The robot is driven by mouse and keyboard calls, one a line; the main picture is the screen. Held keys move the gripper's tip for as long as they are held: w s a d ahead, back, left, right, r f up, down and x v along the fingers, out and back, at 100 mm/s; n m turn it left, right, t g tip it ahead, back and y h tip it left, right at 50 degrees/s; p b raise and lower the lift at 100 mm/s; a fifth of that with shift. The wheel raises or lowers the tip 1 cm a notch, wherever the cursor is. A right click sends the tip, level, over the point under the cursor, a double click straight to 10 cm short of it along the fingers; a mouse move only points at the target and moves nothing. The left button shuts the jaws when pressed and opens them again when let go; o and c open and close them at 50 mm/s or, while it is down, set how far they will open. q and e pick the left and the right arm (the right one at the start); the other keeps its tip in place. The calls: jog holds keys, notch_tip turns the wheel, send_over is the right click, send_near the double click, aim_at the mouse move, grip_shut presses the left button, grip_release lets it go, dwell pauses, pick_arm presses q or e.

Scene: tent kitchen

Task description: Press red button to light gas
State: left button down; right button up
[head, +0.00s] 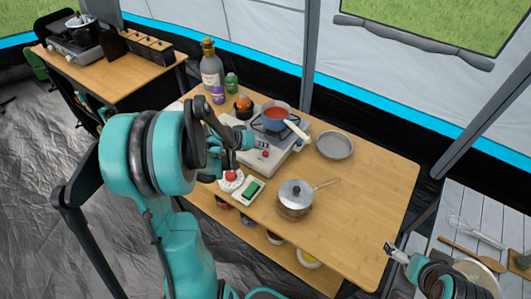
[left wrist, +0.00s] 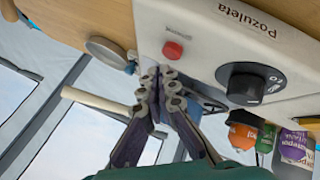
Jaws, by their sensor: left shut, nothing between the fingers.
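The gas stove (head: 287,152) is a light-coloured unit on the wooden table. Its small red button (head: 265,153) faces the front; in the left wrist view the red button (left wrist: 173,50) sits on the white panel beside a black knob (left wrist: 246,84). My left gripper (head: 229,150) is in front of the stove, left of the button in the head view. In the left wrist view its fingers (left wrist: 164,77) are together and empty, with the tips close to the button; I cannot tell whether they touch. My right gripper (head: 391,248) is small at the lower right, away from the stove.
A pot (head: 276,117) with red contents stands on the stove, its white handle toward the right. A white device with a red top (head: 231,177) is below the left gripper. Bottles (head: 211,70) stand behind.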

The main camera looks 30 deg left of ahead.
aim_at(264, 154)
pick_arm(q)
jog(key=shift+f, duration=0.1)
jog(key=shift+f+b, duration=0.3)
jog(key=shift+b, duration=0.15)
jog(key=shift+f+b, duration=0.45)
jog(key=shift+f, duration=0.1)
dwell(0.7)
jog(key=shift+r, duration=0.15)
jog(key=shift+r+p, duration=0.7)
jog(key=shift+r, duration=0.1)
notch_tip(264, 154, up, 5)
jog(key=p, duration=0.4)
jog(key=shift+r, duration=0.1)
